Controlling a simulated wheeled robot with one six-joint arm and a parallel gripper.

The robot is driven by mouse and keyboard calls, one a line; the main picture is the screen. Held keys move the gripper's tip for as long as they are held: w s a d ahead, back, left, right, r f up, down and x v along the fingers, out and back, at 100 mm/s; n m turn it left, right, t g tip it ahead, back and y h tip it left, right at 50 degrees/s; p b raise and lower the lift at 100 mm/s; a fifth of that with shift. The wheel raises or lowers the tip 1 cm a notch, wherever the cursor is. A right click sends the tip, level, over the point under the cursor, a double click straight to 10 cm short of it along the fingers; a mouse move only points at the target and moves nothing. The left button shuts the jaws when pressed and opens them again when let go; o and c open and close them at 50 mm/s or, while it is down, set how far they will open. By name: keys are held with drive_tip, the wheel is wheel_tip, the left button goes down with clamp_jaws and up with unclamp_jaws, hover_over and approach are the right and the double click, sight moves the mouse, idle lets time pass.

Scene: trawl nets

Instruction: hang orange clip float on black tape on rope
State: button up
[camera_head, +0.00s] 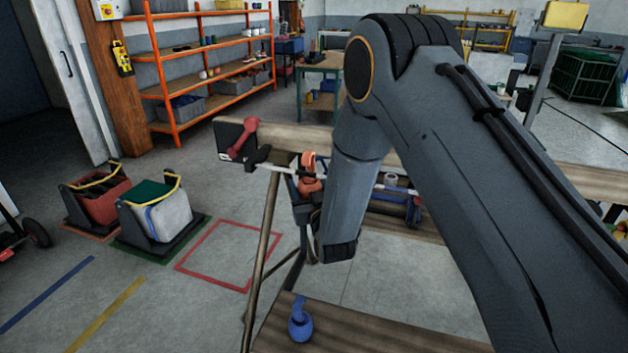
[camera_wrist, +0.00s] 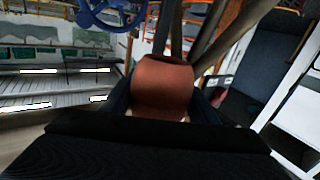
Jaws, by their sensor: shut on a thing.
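The orange clip float (camera_head: 310,184) is at the far side of my forearm in the head view, hook end up. My gripper (camera_head: 305,190) is shut on it. In the wrist view the float's rounded orange body (camera_wrist: 162,88) sits between the two dark fingers. A thin pale rope or rod (camera_head: 283,170) runs close by the float's upper part. Whether they touch I cannot tell. A black piece (camera_head: 257,156) is at its left end; whether this is the black tape is unclear. My arm hides much of the line to the right.
A red float-like piece (camera_head: 243,138) is by the dark plate at the wooden beam's left end. A blue float (camera_head: 300,325) lies on the near wooden bench (camera_head: 350,335). A slanting pole (camera_head: 263,255) stands left of my gripper. Open floor lies left, with two bins (camera_head: 158,215) beyond.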

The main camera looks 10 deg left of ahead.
sight(303, 190)
drive_tip(key=shift+s+a+p, duration=0.1)
drive_tip(key=shift+s+p, duration=0.65)
drive_tip(key=shift+s, duration=0.85)
drive_tip(key=shift+f+b, duration=1.05)
drive_tip(key=shift+f, duration=0.35)
drive_tip(key=o, duration=1.4)
drive_tip(key=shift+c, duration=0.2)
